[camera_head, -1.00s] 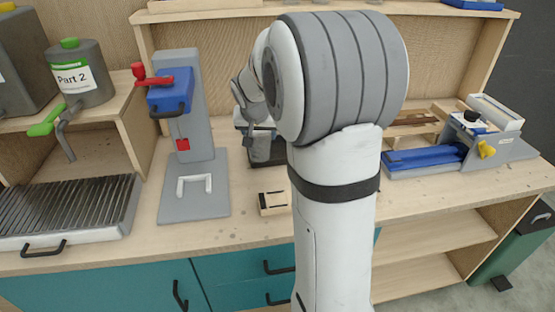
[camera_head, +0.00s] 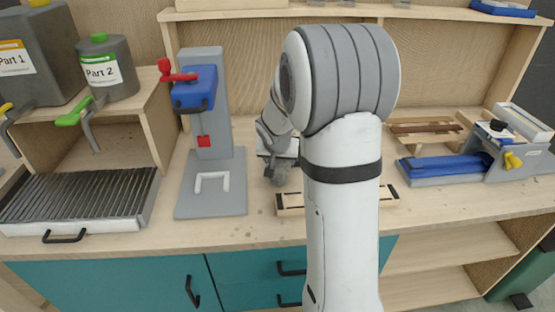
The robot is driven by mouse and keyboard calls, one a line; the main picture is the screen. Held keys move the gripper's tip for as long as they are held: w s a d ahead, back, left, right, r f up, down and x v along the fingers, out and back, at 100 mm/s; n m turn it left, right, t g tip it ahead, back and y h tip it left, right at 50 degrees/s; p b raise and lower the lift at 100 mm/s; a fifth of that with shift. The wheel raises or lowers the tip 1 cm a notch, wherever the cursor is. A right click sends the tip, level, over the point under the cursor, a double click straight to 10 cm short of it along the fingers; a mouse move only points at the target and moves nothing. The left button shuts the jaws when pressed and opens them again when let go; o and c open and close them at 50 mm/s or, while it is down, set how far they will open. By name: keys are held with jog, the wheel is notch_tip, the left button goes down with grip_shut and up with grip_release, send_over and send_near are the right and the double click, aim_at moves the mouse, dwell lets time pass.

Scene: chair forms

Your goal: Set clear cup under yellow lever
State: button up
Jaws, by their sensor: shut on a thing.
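The yellow lever (camera_head: 6,108) sits on the tap of the grey container labelled Part 1 (camera_head: 38,50), at the far left edge. The tap's spout beneath it is partly cut off by the picture edge. I see no clear cup. My arm rises in the middle and bends down behind itself. Its wrist links (camera_head: 281,170) show just left of the upright link, above the bench. My gripper's fingers and anything between them are hidden behind my arm.
A Part 2 container (camera_head: 106,68) with a green lever (camera_head: 74,118) stands right of Part 1. A slatted drip tray (camera_head: 80,198) lies in front. A grey press (camera_head: 210,190) with a red handle stands between tray and arm. A blue vise-like device (camera_head: 450,167) is right.

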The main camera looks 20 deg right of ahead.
jog(key=o, duration=0.8)
jog(key=shift+c, duration=0.2)
